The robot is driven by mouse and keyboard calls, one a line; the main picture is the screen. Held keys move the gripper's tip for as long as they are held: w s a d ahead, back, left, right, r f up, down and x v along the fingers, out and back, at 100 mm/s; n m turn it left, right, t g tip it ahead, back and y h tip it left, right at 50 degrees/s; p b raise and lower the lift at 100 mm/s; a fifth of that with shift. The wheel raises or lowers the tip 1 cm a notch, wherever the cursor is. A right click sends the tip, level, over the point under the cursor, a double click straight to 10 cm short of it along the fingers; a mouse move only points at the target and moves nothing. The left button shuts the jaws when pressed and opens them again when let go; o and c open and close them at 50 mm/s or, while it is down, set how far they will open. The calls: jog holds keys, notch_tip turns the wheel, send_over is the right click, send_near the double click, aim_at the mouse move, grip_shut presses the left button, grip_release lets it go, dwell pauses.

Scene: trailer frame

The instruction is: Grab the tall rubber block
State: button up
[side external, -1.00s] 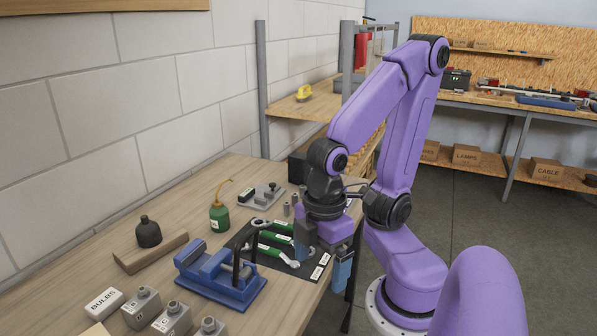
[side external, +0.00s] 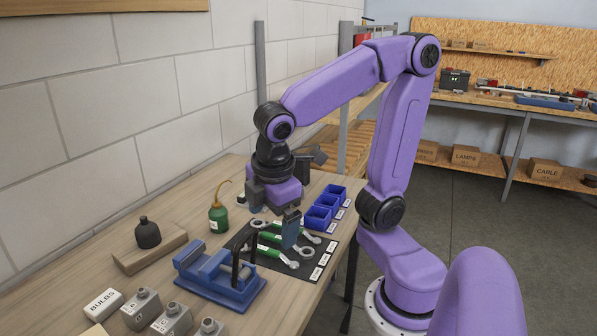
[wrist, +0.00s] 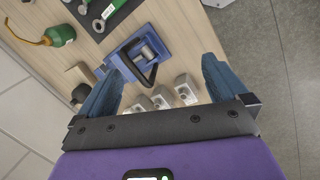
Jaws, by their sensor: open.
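No block in these views can be made out for certain as the tall rubber block. A dark, rounded, narrow-topped piece (side external: 148,232) stands at a wooden bar near the wall; part of it shows at the left of the wrist view (wrist: 80,93). My gripper (side external: 272,214) is over the far part of the workbench, near the green-handled wrenches (side external: 272,238). In the wrist view my gripper (wrist: 157,80) has its two blue fingers wide apart and nothing between them. The bench behind my gripper is partly hidden.
A blue vise (side external: 215,283) with an upright black handle stands nearer than my gripper. A green oil can (side external: 218,216) stands left of my gripper; blue bins (side external: 320,218) stand right.

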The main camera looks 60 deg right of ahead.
jog(key=w+d+h, duration=0.4)
jog(key=w+d, duration=0.4)
jog(key=w, duration=0.5)
jog(key=w+d+n+g+h, duration=0.1)
jog(key=w+d+h, duration=0.1)
jog(key=w+d, duration=0.35)
jog(key=w+d+h, duration=0.1)
jog(key=w+d, duration=0.1)
jog(key=d, duration=0.6)
jog(key=w+d+n+g+h, duration=0.1)
jog(key=w+d+h, duration=0.15)
jog(key=d, duration=0.45)
jog(key=d+n+g+h, duration=0.1)
jog(key=d+g+h, duration=0.1)
jog(key=d, duration=0.9)
notch_tip(320, 180, down, 7)
jog(key=d, duration=0.1)
jog(key=shift+f+x, duration=0.2)
jog(key=shift+x, duration=8.2)
jog(key=shift+a+r, duration=0.1)
jog(key=c, duration=1.9)
jog(key=shift+o, duration=0.2)
jog(key=shift+r, duration=0.55)
notch_tip(320, 180, up, 3)
jog(key=shift+s+a+f, duration=0.15)
jog(key=shift+s+f, duration=0.05)
jog(key=s+a+r, duration=0.9)
jog(key=a, duration=0.1)
